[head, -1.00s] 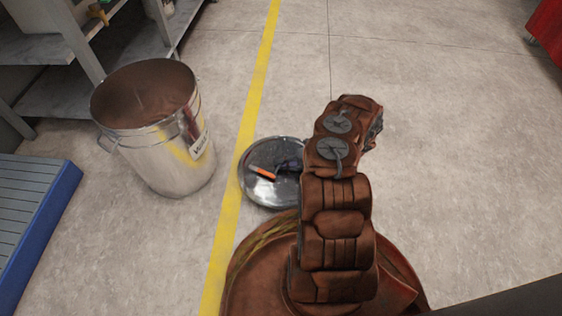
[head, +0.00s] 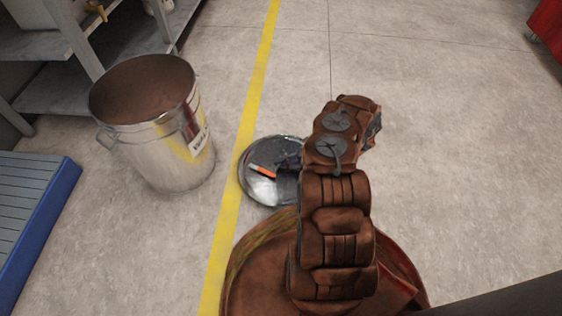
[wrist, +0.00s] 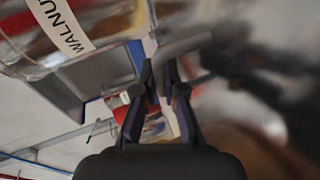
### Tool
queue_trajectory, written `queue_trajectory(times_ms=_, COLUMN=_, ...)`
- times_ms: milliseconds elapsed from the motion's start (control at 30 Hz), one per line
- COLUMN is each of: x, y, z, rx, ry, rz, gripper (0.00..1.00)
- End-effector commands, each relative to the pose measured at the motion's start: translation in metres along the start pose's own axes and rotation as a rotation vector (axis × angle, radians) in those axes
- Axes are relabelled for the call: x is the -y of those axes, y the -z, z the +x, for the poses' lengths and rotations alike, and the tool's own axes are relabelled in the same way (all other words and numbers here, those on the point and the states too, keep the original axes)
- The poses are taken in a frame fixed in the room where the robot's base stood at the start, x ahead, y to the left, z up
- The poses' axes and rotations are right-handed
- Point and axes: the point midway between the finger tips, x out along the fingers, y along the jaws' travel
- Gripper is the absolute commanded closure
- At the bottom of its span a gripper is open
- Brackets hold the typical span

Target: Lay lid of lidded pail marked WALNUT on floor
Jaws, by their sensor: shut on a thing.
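The pail marked WALNUT (head: 165,150) stands upright and uncovered at the left in the head view, with a brown inside. Its WALNUT label also shows at the upper left of the wrist view (wrist: 62,24). The round, shiny metal lid (head: 262,192) is by the yellow line, right of the pail; an orange streak shows on its face. In the wrist view the lid (wrist: 235,130) is a blurred, reflective surface at the right. My gripper (wrist: 158,65) is shut on the lid's grey bar handle. Whether the lid touches the floor I cannot tell.
A yellow floor line (head: 252,95) runs beside the pail and passes by the lid. A grey shelf (head: 95,50) stands behind the pail, and a blue-edged platform (head: 50,215) lies at the lower left. A red object (head: 547,30) is at the far right. The floor between is clear.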

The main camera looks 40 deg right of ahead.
Motion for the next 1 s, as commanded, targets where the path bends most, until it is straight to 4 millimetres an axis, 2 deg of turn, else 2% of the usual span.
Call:
queue_trajectory(times_ms=800, x=0.012, y=-0.002, z=0.004, rx=0.0, ry=-0.001, rz=0.001, gripper=1.0)
queue_trajectory(times_ms=833, x=0.012, y=-0.002, z=0.004, rx=0.0, ry=-0.001, rz=0.002, gripper=0.89)
queue_trajectory(times_ms=1000, x=0.012, y=-0.002, z=0.004, rx=0.0, ry=-0.001, rz=0.001, gripper=0.72)
